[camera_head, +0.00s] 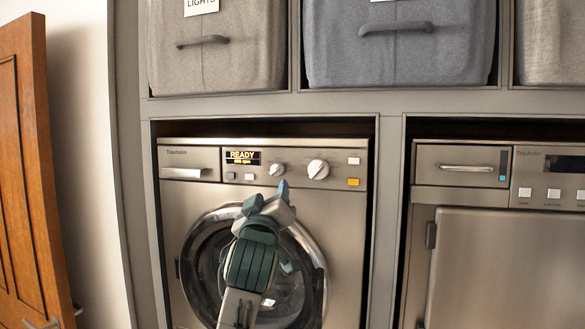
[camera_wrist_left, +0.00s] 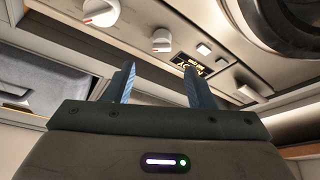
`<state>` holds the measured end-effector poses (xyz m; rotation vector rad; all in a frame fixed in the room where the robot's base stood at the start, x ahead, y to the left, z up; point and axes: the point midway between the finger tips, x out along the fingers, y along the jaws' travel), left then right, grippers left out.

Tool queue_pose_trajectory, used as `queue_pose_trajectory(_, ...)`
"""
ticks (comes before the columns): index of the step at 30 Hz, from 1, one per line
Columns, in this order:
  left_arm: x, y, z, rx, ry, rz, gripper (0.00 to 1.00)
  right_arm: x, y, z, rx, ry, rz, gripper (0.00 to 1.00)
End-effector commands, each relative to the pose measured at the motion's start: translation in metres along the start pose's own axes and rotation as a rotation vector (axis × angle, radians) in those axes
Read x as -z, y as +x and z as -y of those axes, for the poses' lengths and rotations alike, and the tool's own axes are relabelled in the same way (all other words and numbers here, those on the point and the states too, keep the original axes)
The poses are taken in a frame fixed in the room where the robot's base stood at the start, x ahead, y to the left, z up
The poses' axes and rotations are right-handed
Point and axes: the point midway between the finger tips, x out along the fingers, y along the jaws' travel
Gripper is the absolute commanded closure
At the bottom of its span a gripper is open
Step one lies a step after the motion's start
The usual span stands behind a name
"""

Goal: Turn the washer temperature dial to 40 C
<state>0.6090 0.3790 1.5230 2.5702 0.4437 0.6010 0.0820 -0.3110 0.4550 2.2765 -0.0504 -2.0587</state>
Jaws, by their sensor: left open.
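The washer (camera_head: 345,225) has two white dials on its panel: a smaller one (camera_head: 277,169) and a larger one (camera_head: 318,169) to its right. Their markings are too small to read, so I cannot tell which sets temperature. The lit display (camera_head: 242,157) reads READY. My left gripper (camera_head: 268,196) is open and empty, in front of the washer just below the smaller dial. In the left wrist view, the smaller dial (camera_wrist_left: 162,40) shows beyond the gap between the blue fingers (camera_wrist_left: 157,78), apart from them. The larger dial (camera_wrist_left: 101,12) shows at upper left there. My right gripper is out of view.
The round door (camera_head: 318,265) is behind my left arm. A second appliance (camera_head: 490,260) stands at right. Fabric bins (camera_head: 400,60) fill the shelf above. A wooden door (camera_head: 30,170) is at far left.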

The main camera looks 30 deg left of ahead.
Motion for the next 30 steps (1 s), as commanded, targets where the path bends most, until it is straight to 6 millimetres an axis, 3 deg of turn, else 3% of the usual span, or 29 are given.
queue_pose_trajectory(15,0.002,0.089,-0.001,0.002,0.004,0.003,0.51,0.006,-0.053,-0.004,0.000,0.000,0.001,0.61)
queue_pose_trajectory(21,-0.001,0.101,0.001,0.001,0.003,0.003,0.51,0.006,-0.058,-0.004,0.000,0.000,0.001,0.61)
queue_pose_trajectory(29,-0.002,0.101,0.001,0.001,0.003,0.002,0.51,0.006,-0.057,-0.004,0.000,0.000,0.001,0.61)
queue_pose_trajectory(30,-0.002,0.101,0.001,0.001,0.003,0.002,0.56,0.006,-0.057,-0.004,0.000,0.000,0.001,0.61)
